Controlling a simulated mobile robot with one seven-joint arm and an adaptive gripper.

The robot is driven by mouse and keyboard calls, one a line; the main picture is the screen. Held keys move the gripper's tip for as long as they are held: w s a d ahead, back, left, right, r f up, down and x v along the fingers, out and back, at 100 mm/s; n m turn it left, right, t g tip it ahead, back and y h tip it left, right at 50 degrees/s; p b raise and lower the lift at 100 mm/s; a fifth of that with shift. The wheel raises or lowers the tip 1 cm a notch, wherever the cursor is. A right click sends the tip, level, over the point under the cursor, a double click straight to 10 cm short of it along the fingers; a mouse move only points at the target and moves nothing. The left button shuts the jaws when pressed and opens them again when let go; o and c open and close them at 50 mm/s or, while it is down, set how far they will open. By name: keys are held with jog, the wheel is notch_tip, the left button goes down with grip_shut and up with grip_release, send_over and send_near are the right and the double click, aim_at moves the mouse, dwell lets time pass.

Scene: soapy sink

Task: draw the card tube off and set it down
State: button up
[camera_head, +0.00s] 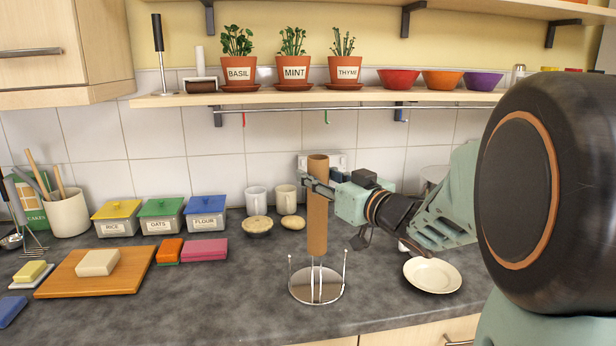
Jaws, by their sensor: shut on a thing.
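The brown card tube (317,230) stands upright in the air over the worktop. My gripper (318,187) comes from the right and is shut on the tube's upper part. The tube's lower end is clear above the round chrome base of the holder (316,294). A thin upright rod shows under the tube, in line with it. I cannot tell how much of the rod is inside the tube. Two short side wires rise from the base, apart from the tube.
A cream plate (432,275) lies right of the holder. Two mugs (257,200), a small pie-like item (258,226) and a bun (293,222) stand behind left. Lidded tins (160,216), a pink sponge (204,249) and a wooden board (130,272) lie left. The front worktop left of the holder is clear.

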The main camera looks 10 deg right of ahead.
jog(key=shift+r, duration=0.15)
notch_tip(320, 180, up, 20)
jog(key=p, duration=1.8)
jog(key=shift+r, duration=0.25)
dwell(3.9)
jog(key=shift+r+p, duration=0.1)
jog(key=shift+p, duration=0.2)
jog(key=shift+r, duration=0.15)
